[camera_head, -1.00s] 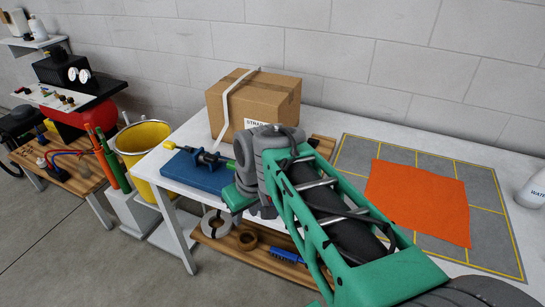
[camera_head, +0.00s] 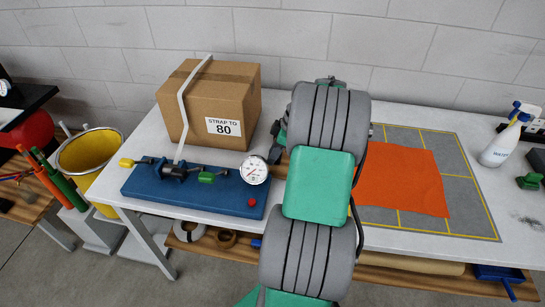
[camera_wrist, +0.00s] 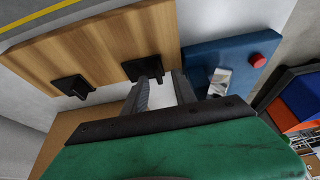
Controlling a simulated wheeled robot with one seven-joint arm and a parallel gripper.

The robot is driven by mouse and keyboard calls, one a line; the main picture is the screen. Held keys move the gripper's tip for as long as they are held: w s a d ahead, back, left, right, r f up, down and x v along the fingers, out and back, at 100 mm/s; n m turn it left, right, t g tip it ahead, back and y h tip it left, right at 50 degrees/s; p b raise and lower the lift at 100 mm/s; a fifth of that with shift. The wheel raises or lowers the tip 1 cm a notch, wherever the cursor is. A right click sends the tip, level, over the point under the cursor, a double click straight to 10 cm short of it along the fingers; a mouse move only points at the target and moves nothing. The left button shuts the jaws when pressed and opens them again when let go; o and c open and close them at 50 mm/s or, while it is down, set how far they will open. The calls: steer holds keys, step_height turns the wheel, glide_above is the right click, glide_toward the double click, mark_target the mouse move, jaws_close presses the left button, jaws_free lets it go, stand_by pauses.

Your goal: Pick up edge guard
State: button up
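Two small black angled pieces, which look like edge guards, show on a wooden board (camera_wrist: 105,50) in the wrist view. One edge guard (camera_wrist: 72,87) is left of my fingers. The other edge guard (camera_wrist: 144,67) is right at the tip of my left finger; I cannot tell if they touch. My gripper (camera_wrist: 164,78) is open, with an empty gap between its two fingers. In the head view my arm hides the gripper, the board and both black pieces.
A blue tensioner base (camera_head: 190,190) with a gauge (camera_head: 254,170) and red button stands left of my arm. A strapped cardboard box (camera_head: 215,105) is behind it. An orange sheet (camera_head: 405,180) lies on a grey mat (camera_head: 460,195) at right. A spray bottle (camera_head: 503,145) stands beyond.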

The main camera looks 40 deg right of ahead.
steer(key=shift+f, duration=0.1)
steer(key=shift+c, duration=0.3)
jaws_close()
